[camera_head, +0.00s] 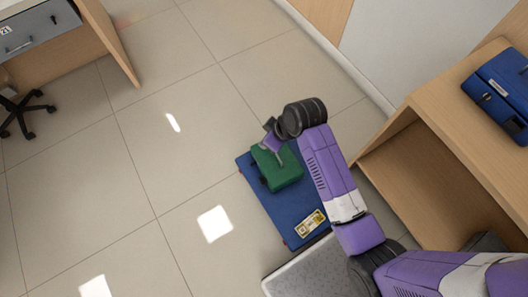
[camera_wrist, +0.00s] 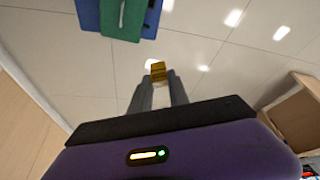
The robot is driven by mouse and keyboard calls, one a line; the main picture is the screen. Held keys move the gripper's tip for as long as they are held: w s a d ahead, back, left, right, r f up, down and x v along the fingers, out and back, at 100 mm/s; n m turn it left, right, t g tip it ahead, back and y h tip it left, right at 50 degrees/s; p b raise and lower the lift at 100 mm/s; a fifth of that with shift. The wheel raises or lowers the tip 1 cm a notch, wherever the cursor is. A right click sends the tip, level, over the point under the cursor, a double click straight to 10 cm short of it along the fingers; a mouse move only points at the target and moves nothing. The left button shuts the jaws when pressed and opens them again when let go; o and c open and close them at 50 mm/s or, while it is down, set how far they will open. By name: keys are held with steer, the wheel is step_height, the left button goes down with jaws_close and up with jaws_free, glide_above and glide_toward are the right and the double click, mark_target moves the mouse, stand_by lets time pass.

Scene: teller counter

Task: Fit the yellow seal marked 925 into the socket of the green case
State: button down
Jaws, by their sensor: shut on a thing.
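My gripper (camera_wrist: 159,80) is shut on a small yellow block, seemingly the yellow seal (camera_wrist: 158,68), held at the fingertips. No number can be read on it. In the wrist view the seal is apart from the case. In the head view my gripper (camera_head: 271,145) is over or beside the case's upper edge, and the seal is hidden or too small to tell. The socket cannot be made out clearly.
A yellow and white label (camera_head: 311,223) lies on the mat's lower end. A grey textured surface (camera_head: 310,272) is below the mat. A wooden counter (camera_head: 440,135) stands right, bearing a blue case (camera_head: 500,92). A desk (camera_head: 60,40) and chair are upper left. Open tiled floor lies left.

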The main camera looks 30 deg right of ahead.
step_height(320, 180, down, 36)
steer(key=w+n+g+y+b, duration=0.1)
steer(key=n+b, duration=1.1)
steer(key=b, duration=1.4)
steer(key=shift+w+r+g+y, duration=0.3)
steer(key=shift+g+y, duration=0.5)
steer(key=shift+g, duration=0.6)
steer(key=shift+a+f+b, duration=0.1)
steer(key=shift+f+b, duration=0.15)
steer(key=shift+b, duration=0.2)
steer(key=shift+f+b, duration=2.6)
steer(key=shift+b, duration=0.1)
steer(key=shift+r, duration=0.1)
steer(key=shift+p, duration=0.5)
steer(key=shift+f+b, duration=0.4)
steer(key=shift+f, duration=0.7)
